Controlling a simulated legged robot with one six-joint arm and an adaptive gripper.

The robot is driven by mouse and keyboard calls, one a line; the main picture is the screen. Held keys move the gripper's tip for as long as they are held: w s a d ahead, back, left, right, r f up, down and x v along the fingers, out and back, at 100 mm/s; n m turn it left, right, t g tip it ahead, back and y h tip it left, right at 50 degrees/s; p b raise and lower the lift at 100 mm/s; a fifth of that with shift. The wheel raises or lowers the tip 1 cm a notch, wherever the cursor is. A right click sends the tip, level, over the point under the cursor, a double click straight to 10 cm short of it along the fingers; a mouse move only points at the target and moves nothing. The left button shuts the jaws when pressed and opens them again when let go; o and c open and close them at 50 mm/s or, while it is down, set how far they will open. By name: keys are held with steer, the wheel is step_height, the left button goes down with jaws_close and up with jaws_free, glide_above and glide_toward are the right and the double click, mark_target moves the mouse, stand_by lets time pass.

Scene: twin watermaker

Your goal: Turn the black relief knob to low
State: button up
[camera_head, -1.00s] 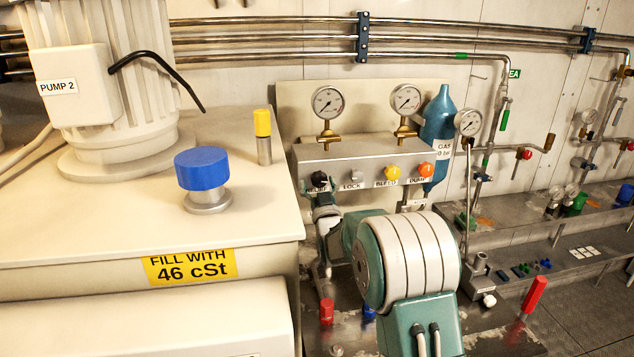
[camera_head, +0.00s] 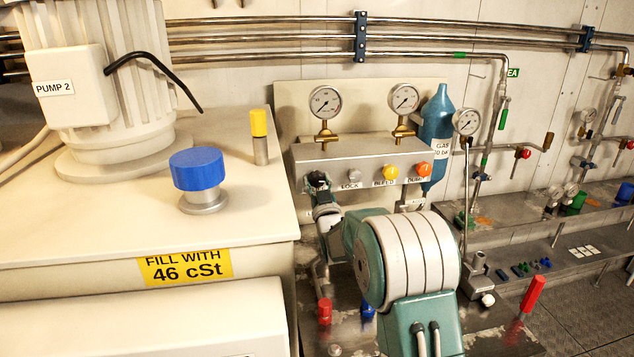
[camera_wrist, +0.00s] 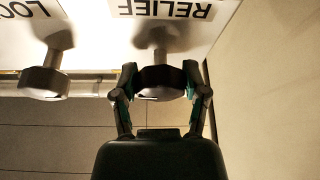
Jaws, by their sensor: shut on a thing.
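The black relief knob (camera_wrist: 160,82) is on a short metal stem below the RELIEF label (camera_wrist: 172,9), which appears upside down in the wrist view. My gripper (camera_wrist: 161,80) has one finger on each side of the knob and is shut on it. In the head view my gripper (camera_head: 319,190) is at the left end of the grey valve panel (camera_head: 370,160) and covers most of the knob and its label. The direction of the knob's setting cannot be made out.
The lock knob (camera_wrist: 44,82) is beside the relief knob. The yellow bleed knob (camera_head: 390,172) and orange dump knob (camera_head: 424,169) are further right on the panel. Gauges (camera_head: 325,102) stand above it. The white tank (camera_head: 110,220) is close on the left.

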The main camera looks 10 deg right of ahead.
steer(key=n+y, duration=0.1)
steer(key=n, duration=0.2)
steer(key=n+g+y, duration=0.1)
steer(key=n+y, duration=0.1)
steer(key=n, duration=0.1)
steer(key=shift+d+r+n, duration=0.1)
steer(key=shift+n, duration=0.3)
steer(key=n+g+y, duration=0.1)
steer(key=n, duration=0.2)
steer(key=n+g+y, duration=0.1)
steer(key=n, duration=0.3)
steer(key=shift+r, duration=0.1)
steer(key=n+g, duration=0.1)
steer(key=n, duration=0.2)
steer(key=n+g+y, duration=0.1)
steer(key=n, duration=0.2)
steer(key=shift+g, duration=0.3)
steer(key=shift+n+g+h, duration=0.5)
steer(key=shift+n+g, duration=0.1)
steer(key=shift+n, duration=1)
steer(key=shift+f, duration=0.2)
steer(key=o, duration=1.1)
steer(key=shift+o, duration=0.2)
steer(key=shift+r, duration=0.2)
